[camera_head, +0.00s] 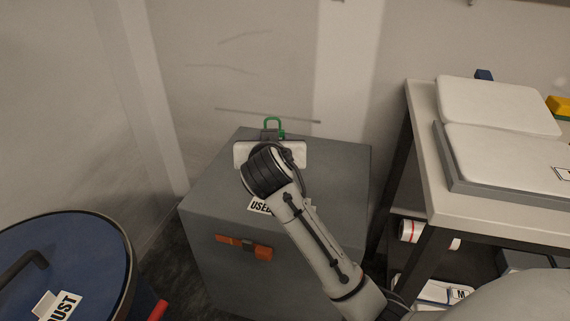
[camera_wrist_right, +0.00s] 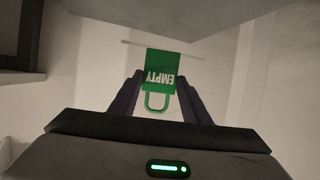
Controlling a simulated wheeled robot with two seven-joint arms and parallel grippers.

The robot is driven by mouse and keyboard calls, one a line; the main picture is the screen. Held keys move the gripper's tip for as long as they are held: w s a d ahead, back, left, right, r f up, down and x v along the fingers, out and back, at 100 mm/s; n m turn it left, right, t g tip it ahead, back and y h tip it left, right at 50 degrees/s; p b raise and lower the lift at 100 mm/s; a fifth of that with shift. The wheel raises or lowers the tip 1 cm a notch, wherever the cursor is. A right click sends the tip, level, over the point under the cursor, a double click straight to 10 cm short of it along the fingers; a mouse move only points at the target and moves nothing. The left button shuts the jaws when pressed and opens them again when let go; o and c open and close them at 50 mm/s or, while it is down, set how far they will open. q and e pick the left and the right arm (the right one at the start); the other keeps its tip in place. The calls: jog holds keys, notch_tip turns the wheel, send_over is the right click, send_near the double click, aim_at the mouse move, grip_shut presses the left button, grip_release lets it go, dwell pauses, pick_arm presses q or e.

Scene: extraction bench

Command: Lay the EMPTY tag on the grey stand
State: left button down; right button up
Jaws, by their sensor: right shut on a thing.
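The EMPTY tag (camera_wrist_right: 160,68) is green with white lettering and a loop at one end. In the right wrist view it sits between the two dark fingers of my right gripper (camera_wrist_right: 160,92), which is shut on it. The grey stand (camera_head: 215,198) is a box-like block below my right arm. The tag appears over its far edge; its height above the top is hard to tell. My left gripper is not in view.
A label starting "USE" (camera_head: 259,207) is partly hidden by my arm. An orange latch (camera_head: 243,247) is on the stand's front. A blue drum (camera_head: 85,255) stands left. A bench (camera_head: 425,175) with white-topped trays stands right. The wall is close behind.

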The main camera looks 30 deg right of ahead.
jog(key=w+d+f+m+g+h+p, duration=0.2)
jog(key=w+d+f+m+h, duration=0.1)
jog(key=d, duration=0.5)
jog(key=shift+g, duration=0.3)
jog(key=shift+w+f+b, duration=0.15)
jog(key=shift+f+b, duration=1.2)
jog(key=shift+f, duration=4.15)
jog(key=shift+r, duration=0.1)
jog(key=o, duration=0.6)
jog(key=shift+f, duration=0.25)
jog(key=o, duration=0.4)
jog(key=shift+r, duration=0.1)
